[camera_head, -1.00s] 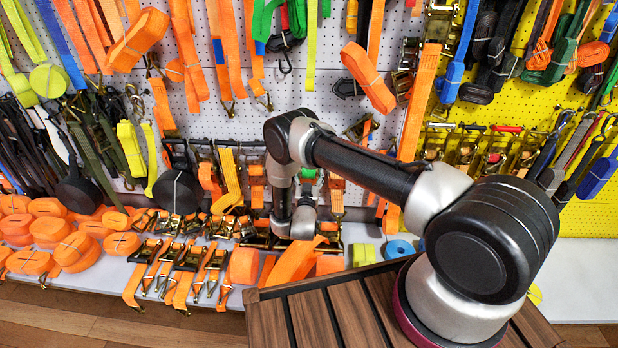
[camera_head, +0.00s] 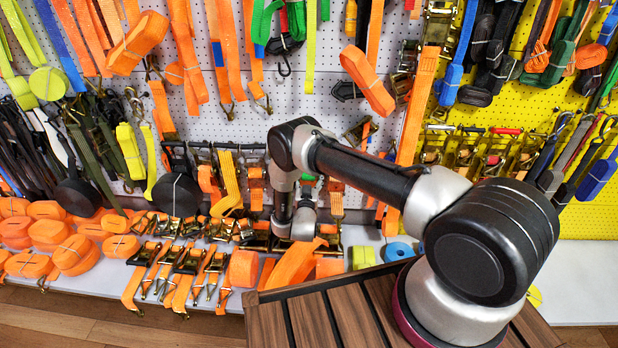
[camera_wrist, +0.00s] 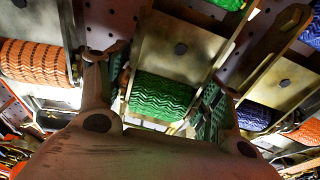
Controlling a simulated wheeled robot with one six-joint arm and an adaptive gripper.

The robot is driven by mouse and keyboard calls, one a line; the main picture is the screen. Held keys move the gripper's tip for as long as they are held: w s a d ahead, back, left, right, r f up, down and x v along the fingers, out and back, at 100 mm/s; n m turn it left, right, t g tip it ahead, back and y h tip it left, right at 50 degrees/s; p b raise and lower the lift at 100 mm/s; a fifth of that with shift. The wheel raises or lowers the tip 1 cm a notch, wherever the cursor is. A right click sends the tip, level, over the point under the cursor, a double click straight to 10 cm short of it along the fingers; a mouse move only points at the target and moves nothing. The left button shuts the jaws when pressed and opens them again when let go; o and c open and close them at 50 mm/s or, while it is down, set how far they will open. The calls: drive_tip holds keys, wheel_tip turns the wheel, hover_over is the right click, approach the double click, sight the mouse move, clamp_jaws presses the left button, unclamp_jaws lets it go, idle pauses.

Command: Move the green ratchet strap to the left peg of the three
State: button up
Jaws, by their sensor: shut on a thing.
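The green ratchet strap (camera_wrist: 165,97) shows in the middle of the wrist view as a ribbed green roll in a metal ratchet frame. My gripper (camera_wrist: 158,88) is shut on it, one finger on each side. In the head view my arm hides my gripper and most of the strap; a small green patch (camera_head: 309,178) shows beside my wrist, but I cannot tell whether it is this strap. The three pegs cannot be made out in either view.
In the wrist view an orange ratchet strap (camera_wrist: 35,62) hangs close on the left and a blue one (camera_wrist: 254,117) on the right. Orange rolls (camera_head: 75,253) and loose ratchets crowd the white shelf below. Straps hang densely along the pegboard (camera_head: 325,80).

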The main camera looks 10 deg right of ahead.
drive_tip(key=o, duration=1.9)
drive_tip(key=shift+s+f, duration=0.1)
